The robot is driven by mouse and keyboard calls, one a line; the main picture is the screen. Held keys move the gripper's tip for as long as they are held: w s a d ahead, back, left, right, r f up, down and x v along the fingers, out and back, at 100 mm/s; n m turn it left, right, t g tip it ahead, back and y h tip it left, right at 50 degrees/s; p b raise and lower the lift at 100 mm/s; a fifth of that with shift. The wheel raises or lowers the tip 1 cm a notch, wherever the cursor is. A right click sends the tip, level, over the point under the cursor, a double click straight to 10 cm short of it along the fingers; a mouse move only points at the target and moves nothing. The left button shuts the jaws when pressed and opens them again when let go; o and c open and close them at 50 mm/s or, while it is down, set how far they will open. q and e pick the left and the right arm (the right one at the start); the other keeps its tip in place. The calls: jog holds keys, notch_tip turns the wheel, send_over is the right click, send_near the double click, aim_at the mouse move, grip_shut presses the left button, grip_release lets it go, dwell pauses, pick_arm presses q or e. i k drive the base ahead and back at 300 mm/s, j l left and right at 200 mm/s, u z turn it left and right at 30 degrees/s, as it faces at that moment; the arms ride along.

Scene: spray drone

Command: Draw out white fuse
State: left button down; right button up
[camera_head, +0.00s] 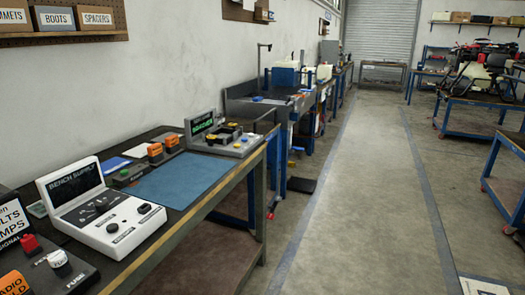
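A white knob-like piece, which looks like the white fuse (57,258), stands on a dark panel (88,268) at the lower left of the head view. A partly legible label in front of it seems to read "FUSE". A red piece (30,243) stands on the same panel to its left, near a sign with "VOLTS" and "AMPS" wording. The panel is cut off by the picture's left and bottom edges. Neither of my grippers is in view.
A white bench supply (108,215) with dark knobs stands just right of the panel. An orange block (14,283) is at the lower left corner. A blue mat (180,180) lies clear on the bench. The aisle (350,200) to the right is open floor.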

aim_at(58, 260)
jog(key=u, duration=1.4)
